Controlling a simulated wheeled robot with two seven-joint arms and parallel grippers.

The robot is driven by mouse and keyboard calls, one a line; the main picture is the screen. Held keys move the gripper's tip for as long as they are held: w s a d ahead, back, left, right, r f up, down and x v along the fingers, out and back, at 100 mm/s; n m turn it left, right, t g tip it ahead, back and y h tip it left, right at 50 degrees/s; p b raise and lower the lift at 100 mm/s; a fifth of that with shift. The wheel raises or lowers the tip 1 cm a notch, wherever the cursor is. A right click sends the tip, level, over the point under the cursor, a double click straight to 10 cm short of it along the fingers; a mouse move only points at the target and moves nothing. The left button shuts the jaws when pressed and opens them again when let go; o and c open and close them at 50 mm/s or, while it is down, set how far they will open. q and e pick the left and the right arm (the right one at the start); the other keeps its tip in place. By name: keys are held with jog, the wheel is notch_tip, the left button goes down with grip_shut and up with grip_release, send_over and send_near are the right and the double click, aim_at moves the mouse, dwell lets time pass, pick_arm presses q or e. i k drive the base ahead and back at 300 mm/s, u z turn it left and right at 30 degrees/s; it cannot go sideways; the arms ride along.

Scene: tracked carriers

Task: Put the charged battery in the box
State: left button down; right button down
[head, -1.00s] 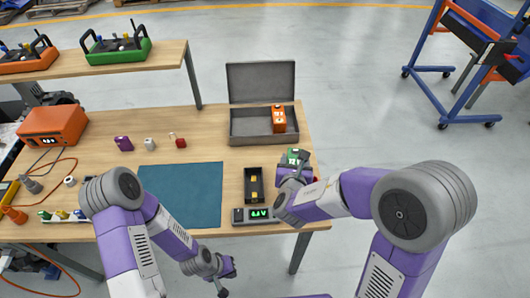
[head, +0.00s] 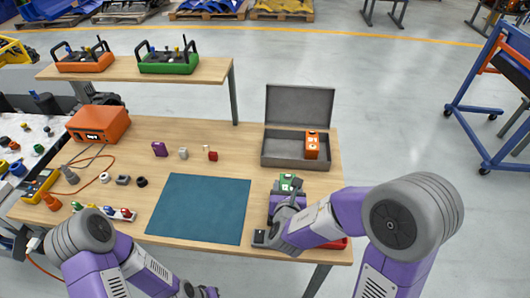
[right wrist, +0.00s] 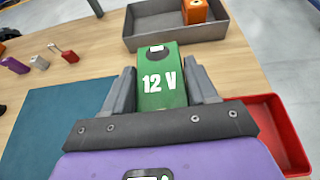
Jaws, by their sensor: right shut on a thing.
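A green battery (right wrist: 165,92) marked "12 V" is between the fingers of my right gripper (right wrist: 164,88), which is shut on it. In the head view the green battery (head: 287,183) shows at the end of my right gripper (head: 285,192), near the table's right front. The open grey box (head: 285,162) stands behind it, lid raised at the back, with an orange battery (head: 312,146) in its right part. The box's near wall (right wrist: 180,40) is ahead of the held battery in the right wrist view. My left gripper (head: 205,292) is at the bottom edge, mostly cut off.
A blue mat (head: 200,208) lies left of my right gripper. A red tray (right wrist: 285,125) is right of it. A dark device (head: 262,237) is mostly hidden by my right arm. Small purple (head: 160,149), grey and red pieces lie left of the box.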

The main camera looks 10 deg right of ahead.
aim_at(280, 151)
jog(key=u, duration=3)
jog(key=k, duration=1.8)
jog(key=z, duration=1.15)
jog(key=i, duration=0.5)
